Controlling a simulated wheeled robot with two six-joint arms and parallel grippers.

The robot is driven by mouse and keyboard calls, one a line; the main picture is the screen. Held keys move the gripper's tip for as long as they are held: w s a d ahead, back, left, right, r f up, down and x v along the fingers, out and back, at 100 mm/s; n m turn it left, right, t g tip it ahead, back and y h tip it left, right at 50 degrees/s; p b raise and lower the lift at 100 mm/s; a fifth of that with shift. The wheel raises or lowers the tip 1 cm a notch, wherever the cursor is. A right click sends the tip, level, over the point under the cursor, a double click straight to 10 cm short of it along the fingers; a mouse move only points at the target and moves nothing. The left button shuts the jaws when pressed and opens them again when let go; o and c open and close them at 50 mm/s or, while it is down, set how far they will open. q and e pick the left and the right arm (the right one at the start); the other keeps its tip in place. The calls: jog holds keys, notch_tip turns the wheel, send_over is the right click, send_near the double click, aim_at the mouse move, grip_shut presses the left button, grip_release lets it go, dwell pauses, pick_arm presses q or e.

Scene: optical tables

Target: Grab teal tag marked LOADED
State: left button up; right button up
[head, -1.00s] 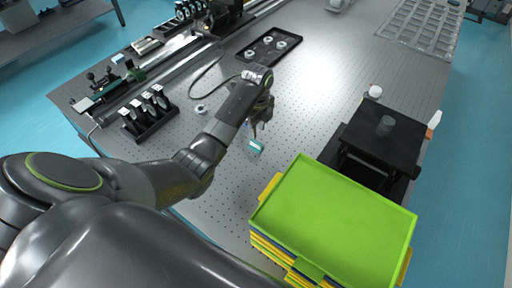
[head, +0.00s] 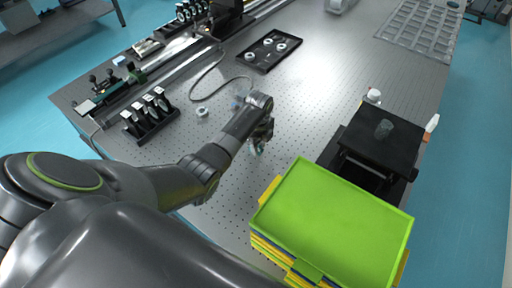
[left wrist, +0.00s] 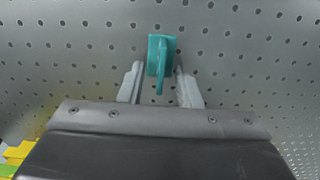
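The teal tag (left wrist: 161,55) lies on the perforated table top, with a thin upright fin (left wrist: 160,72) pointing toward the camera in the left wrist view. No lettering on it can be read. In the head view only a small part of the tag (head: 258,149) shows beneath the gripper. My left gripper (left wrist: 161,80) is open. Its two fingers stand on either side of the fin, with a visible gap on each side. In the head view my left gripper (head: 262,142) is right at the tag. My right gripper is not in view.
A lime green tray (head: 335,225) on a stack of coloured trays stands to the right front. A black platform (head: 382,138) is behind it. A rack of posts (head: 150,115) stands to the left, and a black tray with rings (head: 268,51) lies further back. The table around the tag is clear.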

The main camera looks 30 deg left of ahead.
pick_arm(q)
jog(key=shift+c, duration=0.3)
grip_shut()
jog(key=shift+r, duration=0.1)
